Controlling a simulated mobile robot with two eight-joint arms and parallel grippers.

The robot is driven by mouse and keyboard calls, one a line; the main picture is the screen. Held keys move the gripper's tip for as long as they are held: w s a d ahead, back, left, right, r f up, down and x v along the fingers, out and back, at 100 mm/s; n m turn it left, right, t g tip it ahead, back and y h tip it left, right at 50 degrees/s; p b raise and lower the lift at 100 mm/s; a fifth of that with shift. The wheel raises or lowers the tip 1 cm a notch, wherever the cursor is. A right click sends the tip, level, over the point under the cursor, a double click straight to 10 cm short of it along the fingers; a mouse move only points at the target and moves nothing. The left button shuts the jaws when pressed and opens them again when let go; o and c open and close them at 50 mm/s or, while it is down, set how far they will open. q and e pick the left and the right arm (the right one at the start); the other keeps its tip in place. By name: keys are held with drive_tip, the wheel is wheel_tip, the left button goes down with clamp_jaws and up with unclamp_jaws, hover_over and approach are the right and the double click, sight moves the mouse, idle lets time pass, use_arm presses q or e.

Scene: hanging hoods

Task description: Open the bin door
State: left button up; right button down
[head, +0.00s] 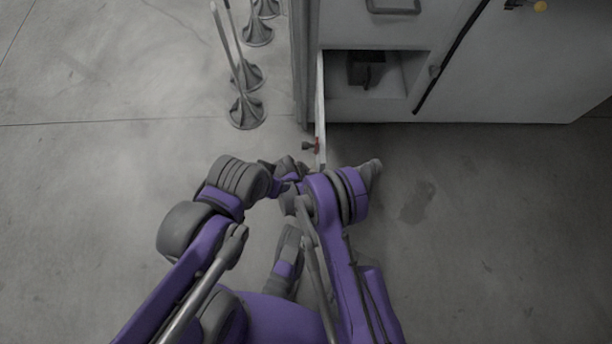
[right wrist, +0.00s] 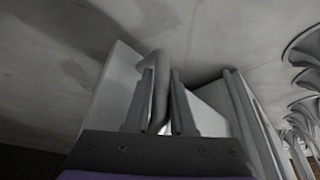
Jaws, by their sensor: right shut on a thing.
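The bin door (head: 320,95) is a pale panel seen nearly edge-on in the head view, standing out from the cabinet at the left side of an open lower compartment (head: 375,75). In the head view my arms cluster below the door and hide the grasp. My left gripper's fingers cannot be made out among the arm links.
The grey cabinet (head: 530,70) fills the top right, with a dark box (head: 368,68) inside the open compartment. Several posts with round bases (head: 246,112) stand left of the door. The floor (head: 480,220) to the right is clear.

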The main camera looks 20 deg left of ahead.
drive_tip(key=shift+s, duration=0.2)
drive_tip(key=c, duration=0.8)
unclamp_jaws()
drive_tip(key=shift+o, duration=0.2)
drive_tip(key=shift+w, duration=0.1)
use_arm(q)
drive_tip(key=shift+s+r, duration=0.1)
use_arm(e)
drive_tip(key=shift+r, duration=0.1)
